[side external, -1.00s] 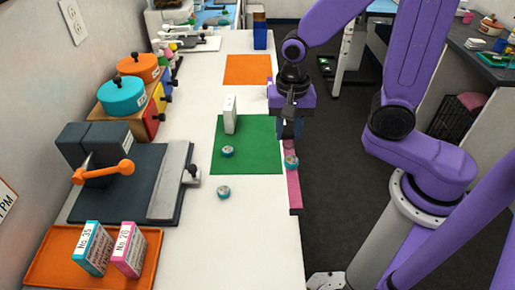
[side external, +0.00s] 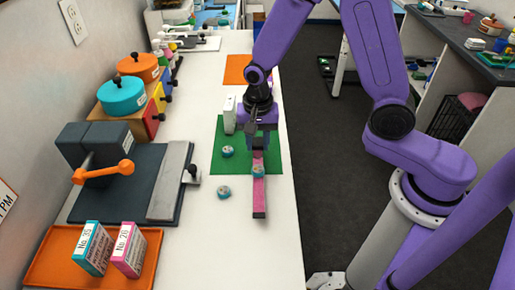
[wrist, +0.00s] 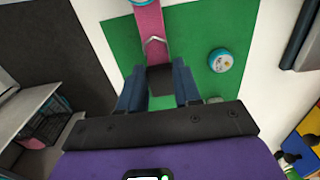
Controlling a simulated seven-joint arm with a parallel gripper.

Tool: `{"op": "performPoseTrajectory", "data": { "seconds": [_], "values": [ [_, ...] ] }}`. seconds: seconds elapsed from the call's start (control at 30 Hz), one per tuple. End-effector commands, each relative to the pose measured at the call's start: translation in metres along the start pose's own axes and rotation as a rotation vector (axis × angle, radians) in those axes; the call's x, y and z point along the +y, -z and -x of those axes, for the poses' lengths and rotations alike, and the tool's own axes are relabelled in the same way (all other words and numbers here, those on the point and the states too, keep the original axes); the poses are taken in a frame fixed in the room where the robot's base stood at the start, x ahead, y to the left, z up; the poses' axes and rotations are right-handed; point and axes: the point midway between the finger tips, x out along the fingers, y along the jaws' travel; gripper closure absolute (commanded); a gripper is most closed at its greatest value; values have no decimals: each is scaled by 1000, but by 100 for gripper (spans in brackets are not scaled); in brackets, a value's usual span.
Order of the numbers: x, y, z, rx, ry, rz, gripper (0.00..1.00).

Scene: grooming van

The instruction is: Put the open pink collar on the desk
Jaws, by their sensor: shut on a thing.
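The open pink collar (side external: 260,197) is a long, flat pink strip with a round teal-and-white piece (side external: 258,171) on it. My gripper (side external: 258,146) is shut on the collar's far end, and the strip extends toward the near side of the desk. In the wrist view the collar (wrist: 152,27) runs out from between the fingers (wrist: 160,78), with a metal loop near them. The collar is over the green mat (side external: 221,170) and the white desk (side external: 240,255). I cannot tell whether it touches them.
Two round teal pieces lie nearby, one on the mat (side external: 227,151) and one on the desk (side external: 223,192). A white upright block (side external: 229,114) stands left of my gripper. An orange tray (side external: 65,262) is at the near left. The near desk is clear.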

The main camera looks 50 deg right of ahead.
Motion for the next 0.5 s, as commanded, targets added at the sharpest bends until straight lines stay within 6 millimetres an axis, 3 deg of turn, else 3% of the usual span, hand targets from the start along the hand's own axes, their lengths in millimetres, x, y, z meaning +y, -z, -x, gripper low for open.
{"op": "performPoseTrajectory", "data": {
  "seconds": [0.23,0.5],
  "values": [
    [0,0,-28,-2,-4,0,97],
    [0,0,-31,0,-1,0,97]
  ]
}}
